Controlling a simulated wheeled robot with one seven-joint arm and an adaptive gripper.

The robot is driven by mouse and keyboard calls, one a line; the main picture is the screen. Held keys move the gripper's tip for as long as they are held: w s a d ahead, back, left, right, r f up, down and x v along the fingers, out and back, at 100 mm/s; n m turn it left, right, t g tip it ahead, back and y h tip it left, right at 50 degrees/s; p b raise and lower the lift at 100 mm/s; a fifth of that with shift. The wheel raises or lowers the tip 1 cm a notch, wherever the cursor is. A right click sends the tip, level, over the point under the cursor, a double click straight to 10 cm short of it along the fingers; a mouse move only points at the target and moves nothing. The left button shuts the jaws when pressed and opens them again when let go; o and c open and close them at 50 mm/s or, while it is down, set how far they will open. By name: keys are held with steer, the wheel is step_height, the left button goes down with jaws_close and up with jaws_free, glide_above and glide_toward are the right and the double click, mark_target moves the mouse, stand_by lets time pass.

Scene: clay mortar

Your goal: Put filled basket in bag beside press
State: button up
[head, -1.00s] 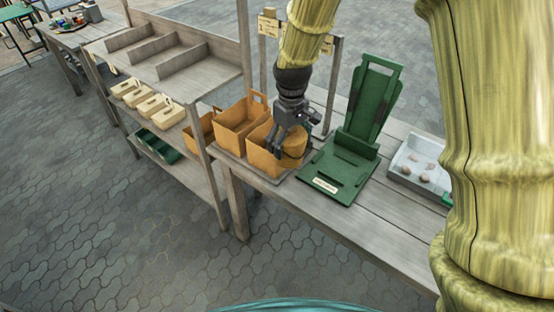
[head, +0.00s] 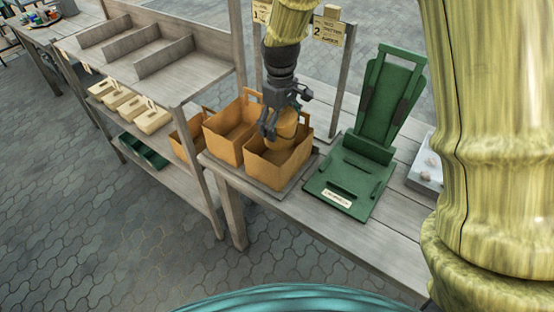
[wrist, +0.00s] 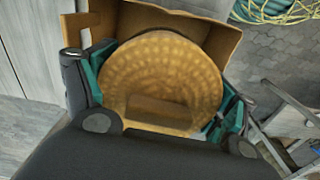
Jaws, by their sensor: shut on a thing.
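My gripper (head: 274,120) is shut on a round, golden-brown basket (head: 287,124). The basket is at the mouth of the right-hand orange bag (head: 278,168), which stands open beside the green press (head: 352,180). Its lower part is hidden, so I cannot tell how deep it sits. In the wrist view, the basket (wrist: 160,72) shows its wide round face between the teal-padded fingers, with the bag's wall (wrist: 215,35) behind it. What fills the basket cannot be made out apart from its dimpled tan surface.
A second orange bag (head: 228,142) stands just left, with another (head: 188,143) on the shelf beyond. A grey tray (head: 262,184) lies under the bags. A wooden signpost (head: 330,90) rises behind. A pale tray (head: 425,170) is right of the press. Bare bench shows in front.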

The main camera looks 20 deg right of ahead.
steer(key=shift+f+p, duration=0.7)
steer(key=shift+f, duration=4.4)
steer(key=shift+f, duration=0.1)
steer(key=o, duration=1.1)
step_height(320, 180, up, 12)
steer(key=shift+r+b, duration=0.1)
steer(key=shift+b, duration=0.8)
